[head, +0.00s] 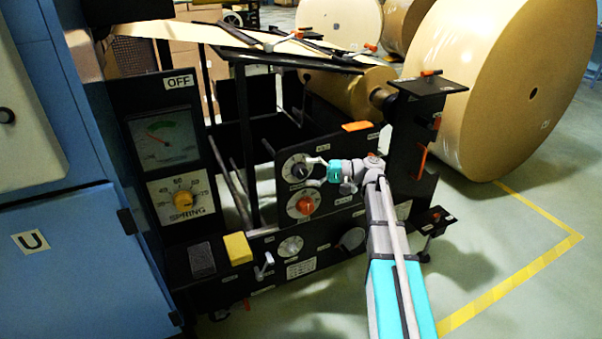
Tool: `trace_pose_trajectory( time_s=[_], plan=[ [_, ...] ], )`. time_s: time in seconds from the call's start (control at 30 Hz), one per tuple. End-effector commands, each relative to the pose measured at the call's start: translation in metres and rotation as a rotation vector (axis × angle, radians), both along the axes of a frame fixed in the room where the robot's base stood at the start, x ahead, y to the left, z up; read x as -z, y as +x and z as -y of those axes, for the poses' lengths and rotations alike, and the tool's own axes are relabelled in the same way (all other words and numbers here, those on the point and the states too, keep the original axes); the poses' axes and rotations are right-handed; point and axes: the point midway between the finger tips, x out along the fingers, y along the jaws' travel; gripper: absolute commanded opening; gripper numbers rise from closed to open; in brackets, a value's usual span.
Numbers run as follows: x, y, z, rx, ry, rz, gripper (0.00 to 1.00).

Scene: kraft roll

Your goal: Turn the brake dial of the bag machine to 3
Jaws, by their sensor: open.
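The black bag machine panel (340,172) carries two round white dials. The upper dial (290,162) has a dark knob, and the lower dial (293,210) has an orange-red knob. Their labels and numbers are too small to read, so I cannot tell which is the brake dial or its setting. My gripper (312,171) is open at the upper dial, its fingers spread toward that knob from the right. I cannot tell whether the fingers touch it. The lower dial is just below my gripper and is uncovered.
A SPRING dial (182,197) and a gauge (163,138) stand at left. A yellow block (238,248), a small crank (263,266) and a grey dial (290,246) sit below. A black bracket (420,130) rises right of my gripper. Large paper rolls (500,80) stand behind.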

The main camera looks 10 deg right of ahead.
Motion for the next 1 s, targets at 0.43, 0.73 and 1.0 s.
trace_pose_trajectory(
  time_s=[0.43, 0.73, 1.0],
  plan=[
    [0.0, 0.004, -0.026, 0.001, 0.0, 0.0, 0.92],
    [0.0, 0.004, -0.026, 0.001, 0.0, 0.0, 0.77],
    [0.0, 0.004, -0.026, 0.001, 0.0, 0.0, 0.27]
  ],
)
